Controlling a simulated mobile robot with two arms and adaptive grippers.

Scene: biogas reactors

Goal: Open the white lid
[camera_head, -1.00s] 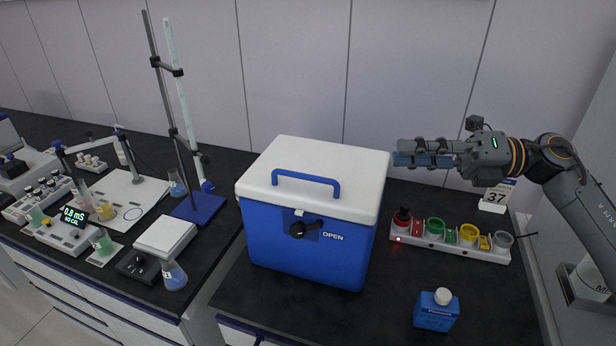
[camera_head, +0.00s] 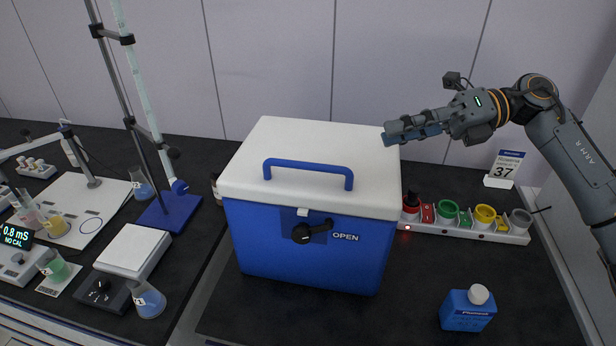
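The white lid (camera_head: 310,185) lies flat and closed on the blue cooler box (camera_head: 290,262) in the middle of the view. A blue handle (camera_head: 308,166) arches over the lid's top. On the box's front are a black knob (camera_head: 303,234) and the word OPEN. My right gripper (camera_head: 391,133) reaches in from the right. Its fingertips overlap the lid's right edge, towards the back, in the picture. I cannot tell whether they touch it. The fingers appear as one narrow bar, so their opening is unclear. Nothing is visibly held. My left gripper is out of view.
A white rack (camera_head: 462,229) with coloured cups stands right of the box. A blue bottle (camera_head: 467,309) is at the front right. A sign with 37 (camera_head: 505,165) stands behind. A stand with a blue base (camera_head: 168,212), flasks and instruments fill the left bench.

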